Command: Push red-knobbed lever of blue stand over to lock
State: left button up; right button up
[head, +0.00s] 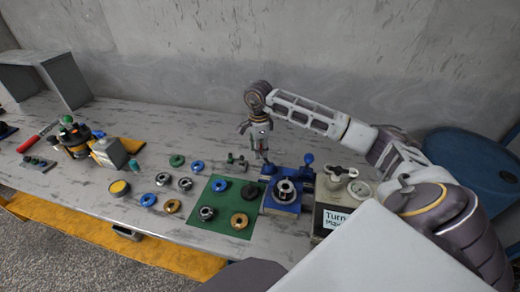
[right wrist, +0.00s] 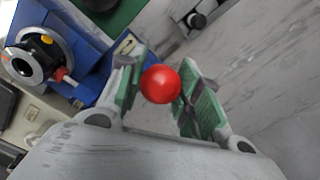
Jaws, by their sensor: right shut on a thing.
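The blue stand (head: 281,207) is right of the green mat, with a round metal and black part sitting on it. In the right wrist view the blue stand (right wrist: 92,60) is at upper left. The lever's red knob (right wrist: 160,84) is between the green-padded fingers of my right gripper (right wrist: 163,72), which is shut on it. In the head view my right gripper (head: 262,152) points down at the stand's back left corner and mostly hides the lever. My left gripper is in neither view.
A green mat (head: 223,184) with several rings lies left of the stand. A blue-knobbed post (head: 308,159) stands at the stand's back right. A beige box (head: 335,190) with a sign is close on the right. Loose rings and a motor assembly (head: 75,140) are farther left.

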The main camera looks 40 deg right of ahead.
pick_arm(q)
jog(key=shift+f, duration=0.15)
pick_arm(e)
jog(key=shift+w+a+f, duration=0.2)
jog(key=shift+w+a, duration=0.1)
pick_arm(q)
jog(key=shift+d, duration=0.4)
pick_arm(e)
jog(key=o, duration=0.7)
jog(key=shift+w, duration=0.1)
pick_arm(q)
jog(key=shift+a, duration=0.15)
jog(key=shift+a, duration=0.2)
